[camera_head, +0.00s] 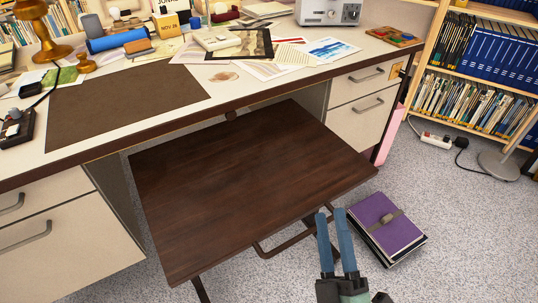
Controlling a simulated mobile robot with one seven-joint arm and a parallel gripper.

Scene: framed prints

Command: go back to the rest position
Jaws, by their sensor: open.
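My gripper (331,217) shows at the bottom of the head view, right of the middle. Its two blue fingers point up the picture and stand a little apart, with nothing between them. It appears in front of the carpet, near the front right part of a dark wooden table (240,185) and left of a purple book (384,222). The rest of my arm is mostly out of the picture.
A cluttered desk (180,85) with a brown mat and drawers (362,107) stands behind the dark table. The purple book lies on other books on the floor. A bookshelf (480,80) and a power strip (436,140) are at right. Grey carpet (470,220) is open at lower right.

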